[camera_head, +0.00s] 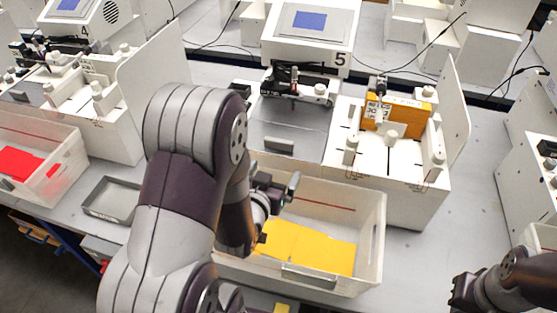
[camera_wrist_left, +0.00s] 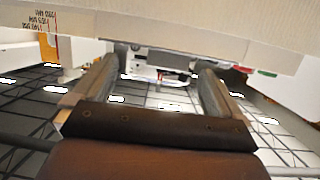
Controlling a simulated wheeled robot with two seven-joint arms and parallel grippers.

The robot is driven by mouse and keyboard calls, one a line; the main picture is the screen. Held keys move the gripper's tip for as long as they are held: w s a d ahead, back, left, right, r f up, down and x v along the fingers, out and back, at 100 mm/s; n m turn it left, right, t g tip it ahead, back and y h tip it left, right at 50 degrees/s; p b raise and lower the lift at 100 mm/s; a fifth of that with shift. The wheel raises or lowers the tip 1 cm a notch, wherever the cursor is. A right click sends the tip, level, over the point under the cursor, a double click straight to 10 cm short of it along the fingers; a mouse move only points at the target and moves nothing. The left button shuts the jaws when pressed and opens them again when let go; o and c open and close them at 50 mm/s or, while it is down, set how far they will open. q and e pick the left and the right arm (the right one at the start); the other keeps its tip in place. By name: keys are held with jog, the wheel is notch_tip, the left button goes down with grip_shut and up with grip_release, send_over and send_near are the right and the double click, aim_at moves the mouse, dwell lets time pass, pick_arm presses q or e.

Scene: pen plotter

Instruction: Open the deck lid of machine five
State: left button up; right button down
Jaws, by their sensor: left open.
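Machine five (camera_head: 312,45), a white plotter with a blue screen and the number 5, stands at the back centre. Its deck lid (camera_head: 290,119) is a grey panel lying flat and closed on the machine's left half. A small grey handle (camera_head: 279,146) sits at the lid's front edge. My left gripper (camera_head: 284,190) is open and empty, in front of and below the handle, over the white bin, apart from the lid. In the left wrist view, its two fingers (camera_wrist_left: 158,80) are spread beneath a pale machine edge. My right gripper (camera_head: 462,294) is at the bottom right; its jaws are unclear.
A white bin (camera_head: 368,215) holding yellow sheets (camera_head: 308,246) stands before machine five. An orange block (camera_head: 398,116) is on the machine's right deck. Machine four (camera_head: 85,22) and a bin with red sheets (camera_head: 52,183) are left. Bare bench (camera_head: 412,260) lies right of the bin.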

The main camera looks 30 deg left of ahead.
aim_at(278, 143)
pick_arm(q)
jog(key=w+a+t, duration=0.1)
jog(key=w, duration=0.2)
jog(key=w+a+t, duration=0.1)
jog(key=w, duration=0.2)
jog(key=w+a+t+y, duration=0.1)
jog(key=w, duration=0.3)
jog(key=shift+a+r+n+p, duration=0.25)
jog(key=shift+a+n+p, duration=0.05)
jog(key=shift+a, duration=0.1)
pick_arm(e)
jog(key=shift+s+d+f, duration=0.1)
jog(key=shift+d+f, duration=0.05)
jog(key=shift+f, duration=0.35)
